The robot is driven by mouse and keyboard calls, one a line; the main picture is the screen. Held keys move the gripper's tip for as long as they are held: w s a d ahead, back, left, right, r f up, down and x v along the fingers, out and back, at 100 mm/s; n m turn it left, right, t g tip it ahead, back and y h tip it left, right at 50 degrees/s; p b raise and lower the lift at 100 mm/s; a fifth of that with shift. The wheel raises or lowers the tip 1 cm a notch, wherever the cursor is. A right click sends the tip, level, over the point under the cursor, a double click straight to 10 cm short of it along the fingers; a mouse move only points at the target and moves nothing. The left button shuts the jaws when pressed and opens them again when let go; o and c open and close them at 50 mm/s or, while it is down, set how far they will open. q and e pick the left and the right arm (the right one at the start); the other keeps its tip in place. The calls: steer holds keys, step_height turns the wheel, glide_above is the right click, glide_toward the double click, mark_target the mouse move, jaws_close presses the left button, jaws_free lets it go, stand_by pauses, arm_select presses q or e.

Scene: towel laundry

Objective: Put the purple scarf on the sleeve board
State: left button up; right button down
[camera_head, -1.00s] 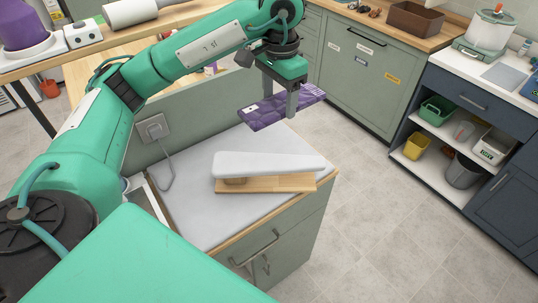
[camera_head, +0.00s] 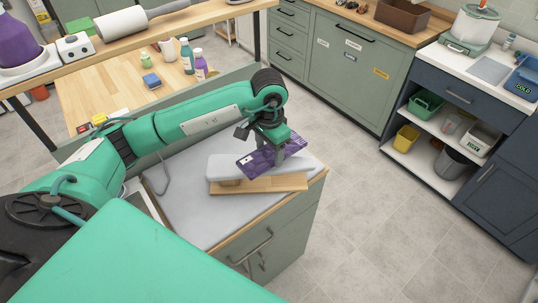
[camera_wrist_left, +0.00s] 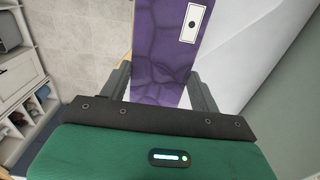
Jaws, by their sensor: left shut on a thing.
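The folded purple scarf (camera_head: 262,160) is held in my left gripper (camera_head: 282,152), low over the right part of the sleeve board. In the left wrist view the scarf (camera_wrist_left: 160,62), with a white tag on it, lies between the two fingers of my left gripper (camera_wrist_left: 160,85). The sleeve board (camera_head: 222,167) has a pale padded top and a wooden base (camera_head: 260,186), and stands on the grey-topped cabinet. The scarf hides part of the pad. I cannot tell whether the scarf touches the pad. My right gripper is not in view.
The cabinet's grey top (camera_head: 196,210) is clear in front of the board. A wooden table (camera_head: 125,88) with bottles stands behind it. Green drawers (camera_head: 350,60) and a dark shelf unit (camera_head: 450,150) stand at the right, across open floor.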

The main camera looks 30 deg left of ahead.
mark_target(269, 153)
arm_select(q)
step_height(269, 153, down, 3)
steer(key=shift+f+p, duration=0.15)
steer(key=shift+p, duration=0.55)
steer(key=shift+f, duration=0.3)
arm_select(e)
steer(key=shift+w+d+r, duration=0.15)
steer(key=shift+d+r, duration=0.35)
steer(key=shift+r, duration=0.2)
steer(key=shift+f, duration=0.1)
arm_select(q)
steer(key=shift+f+b, duration=0.2)
steer(key=shift+b, duration=0.1)
steer(key=o, duration=1)
steer(key=shift+r, duration=0.1)
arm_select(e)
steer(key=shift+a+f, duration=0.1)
